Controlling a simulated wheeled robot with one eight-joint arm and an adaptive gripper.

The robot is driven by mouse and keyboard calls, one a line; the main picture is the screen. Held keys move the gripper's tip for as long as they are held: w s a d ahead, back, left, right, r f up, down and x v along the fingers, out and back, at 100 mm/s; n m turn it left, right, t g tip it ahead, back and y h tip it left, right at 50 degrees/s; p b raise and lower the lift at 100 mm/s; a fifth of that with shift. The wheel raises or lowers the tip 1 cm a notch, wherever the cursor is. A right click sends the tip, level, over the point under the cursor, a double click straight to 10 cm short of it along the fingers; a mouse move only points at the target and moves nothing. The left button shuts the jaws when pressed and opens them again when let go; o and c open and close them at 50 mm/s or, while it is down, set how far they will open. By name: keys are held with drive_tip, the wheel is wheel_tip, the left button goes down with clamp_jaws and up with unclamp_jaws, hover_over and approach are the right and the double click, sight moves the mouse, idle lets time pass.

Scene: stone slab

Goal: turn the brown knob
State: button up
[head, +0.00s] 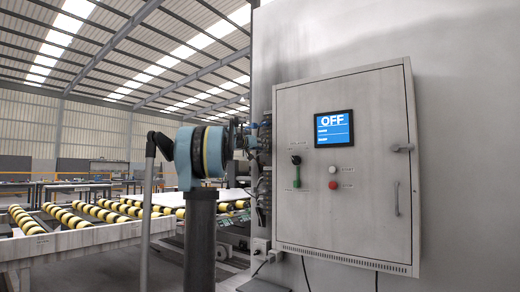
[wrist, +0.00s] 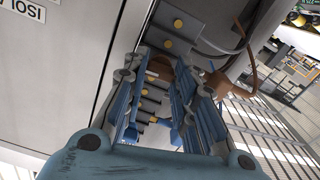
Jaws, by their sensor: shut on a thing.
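In the wrist view my gripper (wrist: 167,82) has its two blue-grey fingers closed in around a brown piece (wrist: 158,68), which looks like the brown knob. It is mostly hidden between the fingers. In the head view my gripper (head: 252,138) is at the left side of the grey cabinet (head: 370,200), beside the fittings there. The knob cannot be made out in the head view.
The cabinet front has a blue screen reading OFF (head: 334,128), a green switch (head: 297,180), a white button (head: 332,169) and a red button (head: 332,185). In the wrist view another brown, curved part (wrist: 246,76) and dark cables sit right of the fingers. Roller conveyors (head: 70,216) stand at left.

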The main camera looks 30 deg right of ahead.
drive_tip(key=shift+w+a, duration=0.15)
drive_tip(key=shift+w, duration=0.05)
drive_tip(key=o, duration=1.1)
drive_tip(key=shift+w+f, duration=0.1)
drive_tip(key=shift+s, duration=0.2)
drive_tip(key=v, duration=1.1)
drive_tip(key=shift+a, duration=0.4)
